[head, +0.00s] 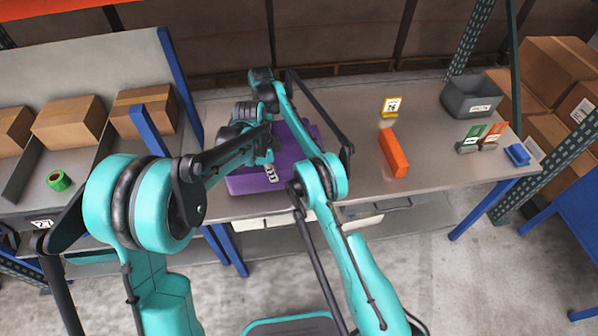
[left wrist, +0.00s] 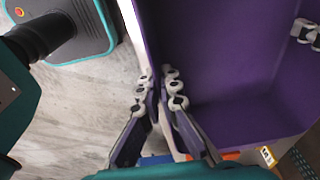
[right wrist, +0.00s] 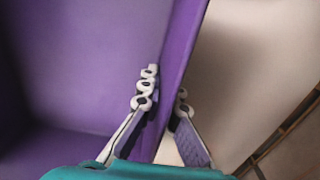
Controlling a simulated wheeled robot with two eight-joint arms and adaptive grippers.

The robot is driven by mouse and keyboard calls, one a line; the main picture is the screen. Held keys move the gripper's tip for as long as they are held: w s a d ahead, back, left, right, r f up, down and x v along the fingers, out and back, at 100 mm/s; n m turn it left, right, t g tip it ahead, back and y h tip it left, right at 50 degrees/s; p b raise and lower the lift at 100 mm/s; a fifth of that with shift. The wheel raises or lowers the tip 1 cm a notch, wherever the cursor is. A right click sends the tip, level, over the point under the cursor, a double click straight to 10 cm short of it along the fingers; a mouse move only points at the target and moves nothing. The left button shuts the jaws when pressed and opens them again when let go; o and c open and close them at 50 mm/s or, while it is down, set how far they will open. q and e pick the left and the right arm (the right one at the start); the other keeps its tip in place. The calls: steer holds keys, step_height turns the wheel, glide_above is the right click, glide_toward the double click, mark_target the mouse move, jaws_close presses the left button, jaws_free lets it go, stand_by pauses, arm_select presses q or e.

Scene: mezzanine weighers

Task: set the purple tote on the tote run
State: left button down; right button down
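The purple tote (head: 245,184) is at the left end of the grey bench, partly hidden by my arms. It carries a small white label on its near side. My left gripper (head: 268,158) is on its near wall; in the left wrist view the fingers (left wrist: 157,88) close on the wall from both sides. In the right wrist view my right gripper (right wrist: 166,88) has one finger inside and one outside the opposite wall, close against it. The tote's inside looks empty where visible. I cannot tell whether it is raised, or which surface is the tote run.
Left, divided lanes hold cardboard boxes (head: 68,122) and green tape (head: 58,180). A blue post (head: 180,82) stands between lanes and bench.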

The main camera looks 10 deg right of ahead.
mark_target(276, 190)
steer(key=shift+s, duration=0.1)
